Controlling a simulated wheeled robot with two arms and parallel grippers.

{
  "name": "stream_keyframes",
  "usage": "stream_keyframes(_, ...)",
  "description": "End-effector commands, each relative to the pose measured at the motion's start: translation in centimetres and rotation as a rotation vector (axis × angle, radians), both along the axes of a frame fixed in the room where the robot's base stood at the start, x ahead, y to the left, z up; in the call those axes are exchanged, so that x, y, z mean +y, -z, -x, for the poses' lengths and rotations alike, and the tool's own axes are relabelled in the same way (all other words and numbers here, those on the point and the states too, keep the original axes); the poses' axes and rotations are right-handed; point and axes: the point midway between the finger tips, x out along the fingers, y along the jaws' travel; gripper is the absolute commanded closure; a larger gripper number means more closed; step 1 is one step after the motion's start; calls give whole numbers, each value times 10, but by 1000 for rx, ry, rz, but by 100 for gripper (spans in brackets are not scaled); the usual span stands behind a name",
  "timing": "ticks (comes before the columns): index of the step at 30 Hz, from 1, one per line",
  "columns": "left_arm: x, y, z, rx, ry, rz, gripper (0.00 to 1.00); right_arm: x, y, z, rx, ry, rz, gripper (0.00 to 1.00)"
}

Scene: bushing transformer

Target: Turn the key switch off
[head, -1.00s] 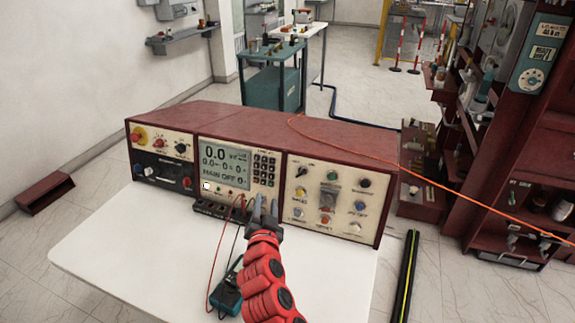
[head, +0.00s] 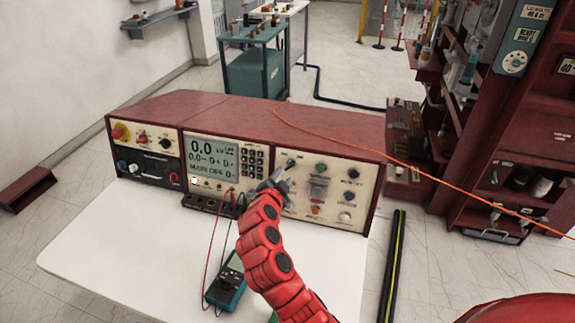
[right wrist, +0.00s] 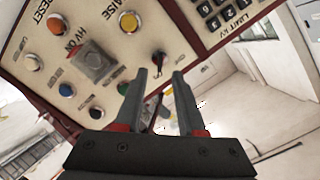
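The key switch (head: 291,162) is at the upper left of the right-hand cream panel of the red console (head: 330,133). It also shows in the right wrist view (right wrist: 158,57), small and dark. My right gripper (head: 284,177) is in front of that panel's left part, its fingertips close to the key switch. In the right wrist view the two fingers of the right gripper (right wrist: 159,73) are apart, and the key switch lies beyond the gap between their tips. Whether either finger touches the key cannot be told. My left gripper is not in view.
The panel's yellow button (right wrist: 128,21) and guarded HV ON switch (right wrist: 93,64) are near the fingers. A teal multimeter (head: 226,285) with leads lies on the white tabletop (head: 110,240). An orange cable (head: 400,170) crosses at right. The tabletop's left is clear.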

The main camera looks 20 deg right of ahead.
Motion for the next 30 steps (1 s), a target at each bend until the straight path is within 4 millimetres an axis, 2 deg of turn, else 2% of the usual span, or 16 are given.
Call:
stream_keyframes(3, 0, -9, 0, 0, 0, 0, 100, -12, 3, -18, 1, 3, 0, 61)
stream_keyframes(10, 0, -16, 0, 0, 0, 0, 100, -25, 13, -41, 1, 1, 0, 61)
stream_keyframes(15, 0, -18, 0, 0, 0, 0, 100, -30, 16, -49, 1, 0, -1, 61)
stream_keyframes(24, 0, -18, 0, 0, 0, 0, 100, -31, 17, -50, 0, -1, -1, 61)
stream_keyframes(26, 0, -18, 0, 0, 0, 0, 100, -31, 17, -50, 0, -1, -1, 68)
stream_keyframes(30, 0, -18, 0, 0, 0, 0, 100, -31, 17, -50, 0, -1, -1, 94)
